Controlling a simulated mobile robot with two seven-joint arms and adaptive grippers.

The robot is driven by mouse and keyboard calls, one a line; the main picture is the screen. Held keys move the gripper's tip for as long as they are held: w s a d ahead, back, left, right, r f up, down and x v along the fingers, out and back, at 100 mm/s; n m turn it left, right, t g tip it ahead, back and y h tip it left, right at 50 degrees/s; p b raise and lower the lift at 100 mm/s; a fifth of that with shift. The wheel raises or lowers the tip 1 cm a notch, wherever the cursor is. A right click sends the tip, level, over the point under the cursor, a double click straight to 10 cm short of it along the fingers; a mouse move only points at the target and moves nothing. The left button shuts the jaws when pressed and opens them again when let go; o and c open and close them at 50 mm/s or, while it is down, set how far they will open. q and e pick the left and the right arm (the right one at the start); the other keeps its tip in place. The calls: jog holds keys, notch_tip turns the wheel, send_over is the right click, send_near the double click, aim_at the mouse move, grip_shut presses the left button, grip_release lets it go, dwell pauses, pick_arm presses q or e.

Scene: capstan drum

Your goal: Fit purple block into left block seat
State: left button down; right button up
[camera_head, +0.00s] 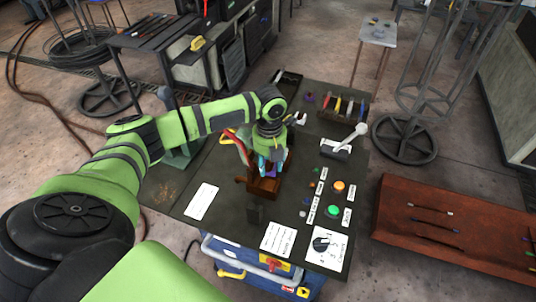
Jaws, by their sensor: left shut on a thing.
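My left gripper (258,160) points down over the middle of the dark worktable (226,168). It is shut on the purple block (272,171), which shows small between and below the fingers. A brown wooden block holder (264,187) stands on the table right under the gripper. The block is at or just above the holder. I cannot tell whether it touches a seat, and the gripper partly hides the seats. My right gripper is not in view.
Green (333,211) and orange (339,187) buttons sit right of the holder. A white lever (346,143) and a tray of coloured tools (345,104) stand farther back. White sheets lie on the table.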

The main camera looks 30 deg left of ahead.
pick_arm(q)
jog(key=shift+w+a+r+m, duration=0.35)
jog(key=shift+a+r+m, duration=0.1)
jog(key=shift+m, duration=0.25)
jog(key=shift+f, duration=0.15)
notch_tip(320, 180, down, 2)
jog(key=shift+f+b, duration=0.1)
jog(key=shift+b, duration=1.05)
notch_tip(320, 180, down, 3)
jog(key=b, duration=0.3)
jog(key=shift+f, duration=0.15)
jog(key=shift+f+b, duration=0.75)
jog(key=shift+f, duration=0.5)
jog(key=c, duration=0.6)
grip_release()
jog(key=shift+c, duration=0.2)
